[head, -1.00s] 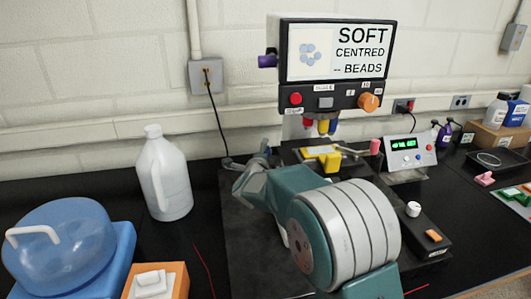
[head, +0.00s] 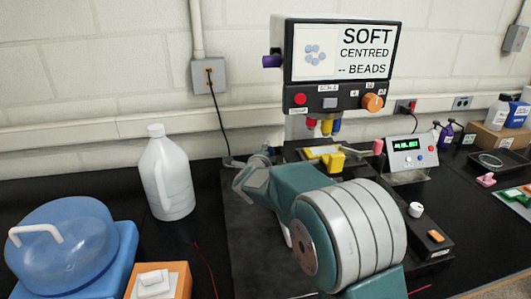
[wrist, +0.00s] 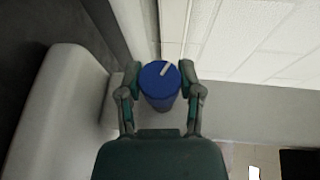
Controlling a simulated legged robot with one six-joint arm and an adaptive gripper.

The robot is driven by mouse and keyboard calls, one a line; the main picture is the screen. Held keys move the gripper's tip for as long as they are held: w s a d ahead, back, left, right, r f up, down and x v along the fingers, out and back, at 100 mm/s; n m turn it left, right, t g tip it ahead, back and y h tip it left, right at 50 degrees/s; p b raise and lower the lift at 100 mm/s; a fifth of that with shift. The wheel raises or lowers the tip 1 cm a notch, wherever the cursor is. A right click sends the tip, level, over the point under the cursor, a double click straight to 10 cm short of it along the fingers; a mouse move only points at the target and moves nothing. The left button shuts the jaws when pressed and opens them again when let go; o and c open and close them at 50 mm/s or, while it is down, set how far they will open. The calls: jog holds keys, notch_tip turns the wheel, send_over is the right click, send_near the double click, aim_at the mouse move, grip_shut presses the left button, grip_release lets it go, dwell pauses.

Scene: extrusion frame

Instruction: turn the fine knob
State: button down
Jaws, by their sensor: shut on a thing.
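A round blue knob (wrist: 160,82) with a white pointer line on its top shows in the wrist view. The pointer line slants up to the right. My gripper (wrist: 160,84) has one finger on each side of the knob and is shut on it. No lettering by the knob is visible, so I cannot read its name. In the head view my teal and grey arm hides most of the area in front of it, and I cannot make out the knob or the fingertips there.
A sign-topped machine (head: 338,100) with coloured buttons stands at the back. A small display box (head: 408,155) is to its right. A black box with a white knob (head: 416,210) is at right.

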jog(key=shift+d+f, duration=0.1)
jog(key=shift+f, duration=0.05)
jog(key=shift+f+n+g, duration=0.1)
jog(key=shift+n+g, duration=0.35)
jog(key=shift+g, duration=1.05)
jog(key=shift+n+g, duration=0.45)
jog(key=shift+g, duration=1.05)
jog(key=g, duration=0.3)
jog(key=shift+n+h, duration=0.4)
jog(key=shift+n+g+h, duration=0.3)
jog(key=shift+g, duration=1.4)
jog(key=shift+c, duration=1.3)
grip_release()
jog(key=shift+d, duration=0.1)
